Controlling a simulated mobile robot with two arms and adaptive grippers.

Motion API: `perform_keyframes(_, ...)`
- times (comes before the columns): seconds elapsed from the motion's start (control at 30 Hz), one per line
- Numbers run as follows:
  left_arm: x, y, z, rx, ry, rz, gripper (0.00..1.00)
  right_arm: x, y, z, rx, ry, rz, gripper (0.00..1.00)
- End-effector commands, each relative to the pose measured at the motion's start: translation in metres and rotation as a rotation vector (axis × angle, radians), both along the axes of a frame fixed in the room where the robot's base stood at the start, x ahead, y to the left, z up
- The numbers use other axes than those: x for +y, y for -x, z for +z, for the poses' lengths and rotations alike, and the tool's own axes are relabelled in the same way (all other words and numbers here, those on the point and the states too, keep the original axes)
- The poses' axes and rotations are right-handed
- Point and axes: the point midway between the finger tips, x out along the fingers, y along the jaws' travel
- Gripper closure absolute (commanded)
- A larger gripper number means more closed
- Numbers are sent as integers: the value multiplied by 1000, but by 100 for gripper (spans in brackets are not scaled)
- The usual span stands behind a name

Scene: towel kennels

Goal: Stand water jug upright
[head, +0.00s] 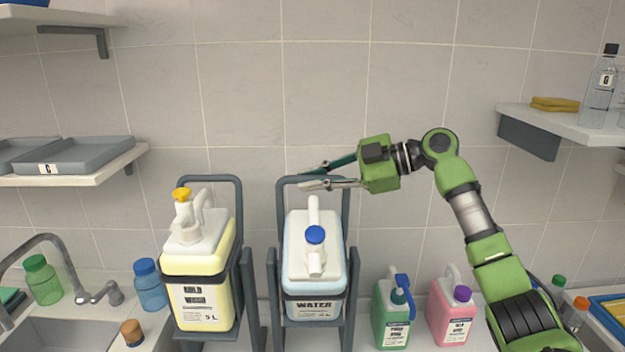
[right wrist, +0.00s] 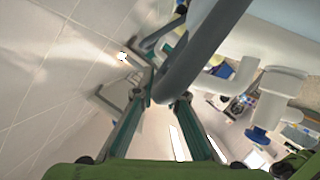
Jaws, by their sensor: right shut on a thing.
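The water jug (head: 315,266) is a white container with a blue cap (head: 315,235) and a label reading WATER. It sits in a dark grey tilting frame (head: 348,290) on the counter. Its top faces the head camera, so it appears tipped forward. My right gripper (head: 308,178) is shut on the top bar of this frame, above and behind the jug. The grey bar (right wrist: 190,60) crosses at the fingertips in the right wrist view, where my gripper (right wrist: 163,90) shows from behind. My left gripper is not in view.
A yellow jug (head: 198,290) stands in a similar frame to the left. Green (head: 391,322) and pink (head: 450,314) bottles stand to the right. A sink (head: 60,325) with a tap is at far left. Wall shelves (head: 570,127) flank both sides; the tiled wall between is bare.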

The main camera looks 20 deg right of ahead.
Motion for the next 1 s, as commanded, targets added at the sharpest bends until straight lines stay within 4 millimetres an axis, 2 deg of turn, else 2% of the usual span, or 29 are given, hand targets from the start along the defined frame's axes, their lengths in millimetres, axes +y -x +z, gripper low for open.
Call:
perform_keyframes(0.03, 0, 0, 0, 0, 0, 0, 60, 1, 0, -5, 6, 7, 3, 100)
perform_keyframes(0.43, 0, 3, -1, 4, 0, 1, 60, 1, 1, -6, 8, 8, 4, 100)
perform_keyframes(0.47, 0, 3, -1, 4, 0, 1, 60, 1, 1, -6, 8, 8, 4, 85)
perform_keyframes(0.5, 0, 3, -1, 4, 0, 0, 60, 1, 1, -6, 8, 8, 4, 75)
perform_keyframes(0.53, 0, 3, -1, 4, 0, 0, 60, 1, 1, -6, 8, 8, 4, 71)
perform_keyframes(0.87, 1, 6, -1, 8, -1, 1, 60, 0, 1, -5, 8, 7, 4, 71)
perform_keyframes(1.0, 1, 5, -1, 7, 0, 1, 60, -9, 5, -2, 7, 7, 1, 71)
